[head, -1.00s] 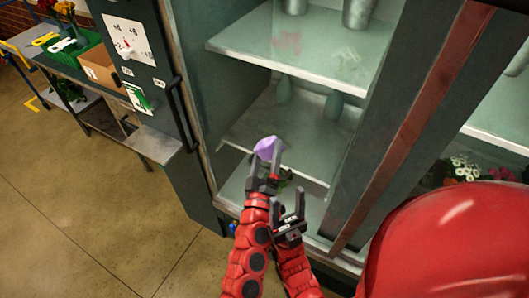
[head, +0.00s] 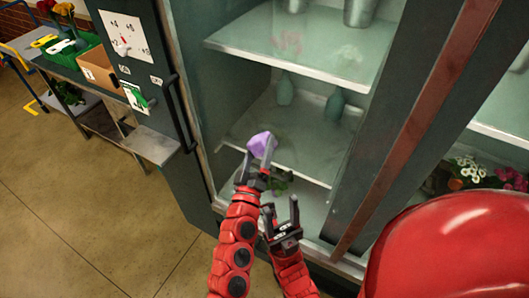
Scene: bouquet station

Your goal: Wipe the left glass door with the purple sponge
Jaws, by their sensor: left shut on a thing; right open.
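The purple sponge (head: 262,144) is held at the tip of my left gripper (head: 261,158), which is shut on it. The sponge is in front of the left glass door (head: 235,105) of the tall dark cooler. I cannot tell whether it touches the glass. My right gripper (head: 280,216) is open and empty, lower and to the right, near the cooler's bottom edge. Faint pinkish smudges (head: 287,42) show on the glass near the upper shelf.
The cooler's shelves hold grey metal vases (head: 360,12) and teal bottles (head: 334,106). A black door handle (head: 182,115) is at the left. A reddish-brown upright bar (head: 420,115) stands at the right. A workbench with a green bin (head: 75,48) is at the far left; the floor before it is clear.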

